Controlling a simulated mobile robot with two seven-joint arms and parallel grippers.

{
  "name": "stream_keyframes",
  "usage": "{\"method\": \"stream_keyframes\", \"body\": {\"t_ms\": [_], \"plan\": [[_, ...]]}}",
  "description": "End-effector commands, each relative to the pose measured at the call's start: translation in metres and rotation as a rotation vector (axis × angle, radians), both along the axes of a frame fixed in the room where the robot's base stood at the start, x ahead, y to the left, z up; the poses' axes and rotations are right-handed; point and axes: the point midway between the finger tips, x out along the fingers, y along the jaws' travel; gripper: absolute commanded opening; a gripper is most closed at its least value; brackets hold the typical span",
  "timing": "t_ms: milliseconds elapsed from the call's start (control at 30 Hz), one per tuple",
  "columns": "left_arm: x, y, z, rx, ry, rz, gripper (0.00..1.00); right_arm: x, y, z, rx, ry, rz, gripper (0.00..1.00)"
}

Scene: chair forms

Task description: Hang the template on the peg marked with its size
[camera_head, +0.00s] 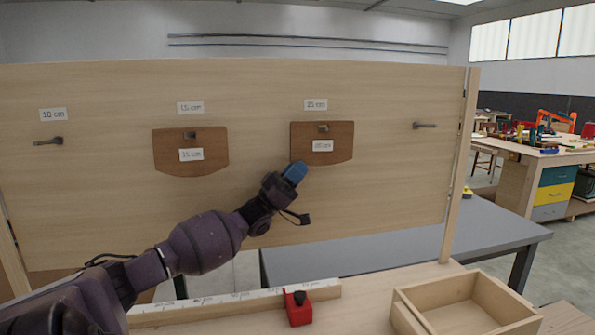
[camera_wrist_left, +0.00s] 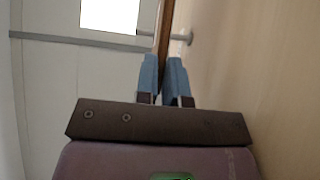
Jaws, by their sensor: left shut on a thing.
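A brown wooden template (camera_head: 335,155) with a small, blurred white label is at the peg under the "25 cm" label (camera_head: 316,105). The peg's dark tip (camera_head: 323,128) shows at its top middle. My left gripper (camera_head: 298,170) has blue fingers shut on its lower left edge. In the left wrist view the template (camera_wrist_left: 163,35) is edge-on between the fingers (camera_wrist_left: 163,75); a peg (camera_wrist_left: 183,37) spans the gap between it and the board. Another template (camera_head: 170,160) hangs under the "15 cm" label (camera_head: 190,108). My right gripper is not in view.
The pegs under "10 cm" (camera_head: 48,141) and at far right (camera_head: 424,125) are bare; the right one has no label. Below the board (camera_head: 390,190) are a ruler strip (camera_head: 225,304), a red block (camera_head: 299,310) and a wooden tray (camera_head: 425,318).

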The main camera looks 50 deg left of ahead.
Motion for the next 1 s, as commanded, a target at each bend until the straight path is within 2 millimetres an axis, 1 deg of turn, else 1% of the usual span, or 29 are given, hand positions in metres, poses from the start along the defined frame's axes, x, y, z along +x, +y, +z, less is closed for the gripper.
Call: {"method": "stream_keyframes", "body": {"t_ms": [300, 567, 800, 833, 1000], "plan": [[-0.0001, 0.0000, -0.0014, 0.000, -0.001, 0.000, 0.00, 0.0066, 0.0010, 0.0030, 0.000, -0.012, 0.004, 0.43], [-0.0001, 0.0001, -0.0031, 0.000, 0.000, 0.000, 0.00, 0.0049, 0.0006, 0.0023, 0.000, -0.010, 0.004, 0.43], [-0.0001, -0.0001, -0.0030, 0.000, 0.000, 0.000, 0.00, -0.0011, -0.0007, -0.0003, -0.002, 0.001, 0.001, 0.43], [-0.0001, -0.0001, -0.0030, 0.000, 0.000, 0.000, 0.11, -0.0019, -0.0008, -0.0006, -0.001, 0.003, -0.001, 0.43], [0.0000, -0.0001, -0.0031, 0.000, 0.000, 0.000, 0.37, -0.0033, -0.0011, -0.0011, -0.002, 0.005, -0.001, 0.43]]}}
